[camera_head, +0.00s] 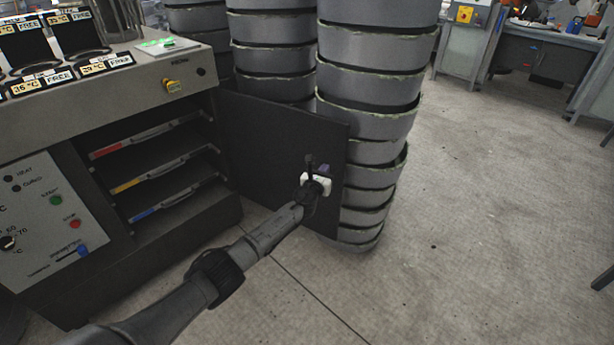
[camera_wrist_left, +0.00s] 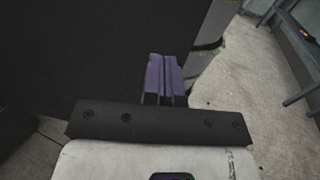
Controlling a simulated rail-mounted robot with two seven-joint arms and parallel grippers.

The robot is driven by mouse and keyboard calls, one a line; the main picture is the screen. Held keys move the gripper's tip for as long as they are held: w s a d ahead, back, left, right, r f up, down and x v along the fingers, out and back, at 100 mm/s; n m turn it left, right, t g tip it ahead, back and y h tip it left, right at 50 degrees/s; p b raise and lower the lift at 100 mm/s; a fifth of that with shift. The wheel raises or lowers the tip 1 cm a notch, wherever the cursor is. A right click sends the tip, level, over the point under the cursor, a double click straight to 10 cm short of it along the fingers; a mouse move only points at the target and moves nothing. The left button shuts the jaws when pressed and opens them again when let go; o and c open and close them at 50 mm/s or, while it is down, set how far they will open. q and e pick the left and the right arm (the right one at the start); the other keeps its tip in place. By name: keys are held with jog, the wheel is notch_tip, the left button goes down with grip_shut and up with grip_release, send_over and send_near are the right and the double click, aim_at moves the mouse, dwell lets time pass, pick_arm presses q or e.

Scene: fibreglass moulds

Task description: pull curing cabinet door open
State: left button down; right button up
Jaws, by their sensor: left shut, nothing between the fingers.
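The curing cabinet (camera_head: 215,213) stands at the left in the head view. Its dark door (camera_head: 265,140) is swung wide open, and the shelves inside show. My left gripper (camera_head: 322,169) is in front of the door's inner face, near its free edge. In the left wrist view, the purple fingers (camera_wrist_left: 163,65) are together with nothing between them, and the dark door panel (camera_wrist_left: 80,45) fills the upper left. I cannot tell whether the fingertips touch the door. No door handle can be made out. My right gripper is not in view.
Tall stacks of grey moulds (camera_head: 372,90) stand right behind the door, close to its free edge. Shelves with red, yellow and blue strips (camera_head: 150,182) are inside the cabinet. The concrete floor (camera_head: 480,220) at the right is clear. Workbenches (camera_head: 545,55) stand far back.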

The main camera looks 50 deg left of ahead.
pick_arm(q)
jog(key=a+p+v, duration=0.1)
jog(key=p+v, duration=0.4)
jog(key=v, duration=0.3)
jog(key=shift+s, duration=0.6)
jog(key=shift+d, duration=0.15)
